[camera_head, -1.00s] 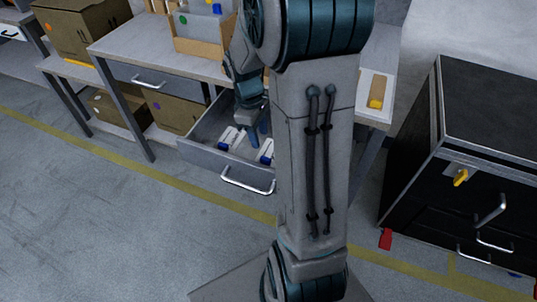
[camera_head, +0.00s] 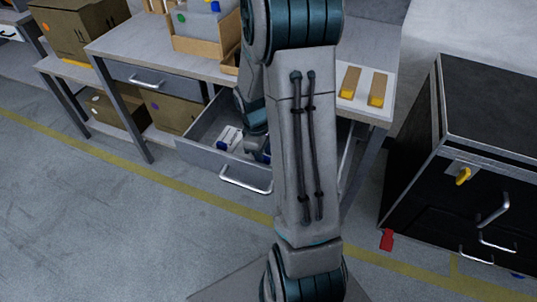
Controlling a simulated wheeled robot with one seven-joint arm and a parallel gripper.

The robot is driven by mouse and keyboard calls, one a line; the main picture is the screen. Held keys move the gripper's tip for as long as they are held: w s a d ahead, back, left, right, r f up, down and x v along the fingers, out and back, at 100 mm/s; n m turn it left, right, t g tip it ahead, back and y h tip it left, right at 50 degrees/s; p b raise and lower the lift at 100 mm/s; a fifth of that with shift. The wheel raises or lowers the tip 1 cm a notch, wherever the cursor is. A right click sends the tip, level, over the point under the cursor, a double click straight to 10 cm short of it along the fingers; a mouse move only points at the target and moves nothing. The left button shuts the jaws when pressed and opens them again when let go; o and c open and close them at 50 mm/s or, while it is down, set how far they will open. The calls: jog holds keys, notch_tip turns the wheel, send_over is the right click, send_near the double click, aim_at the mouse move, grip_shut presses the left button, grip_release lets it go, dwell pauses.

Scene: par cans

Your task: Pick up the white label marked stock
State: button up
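An open grey drawer (camera_head: 195,158) under the workbench holds a white label with a blue part (camera_head: 229,138). I cannot read any mark on it at this size. My gripper (camera_head: 260,154) reaches down into the drawer, to the right of this label. Its fingertips are mostly hidden behind my arm and wrist. I cannot tell whether it is open or shut, or whether it touches anything. Whatever lies under it and in the drawer's right part is hidden by my arm.
The workbench (camera_head: 112,47) carries a wooden organiser (camera_head: 200,46) and two wood-and-yellow pieces (camera_head: 349,83) on its right end. A black cabinet (camera_head: 490,110) stands at the right. Cardboard boxes (camera_head: 80,28) stand at the left. The floor in front is clear.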

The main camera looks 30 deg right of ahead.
grip_shut()
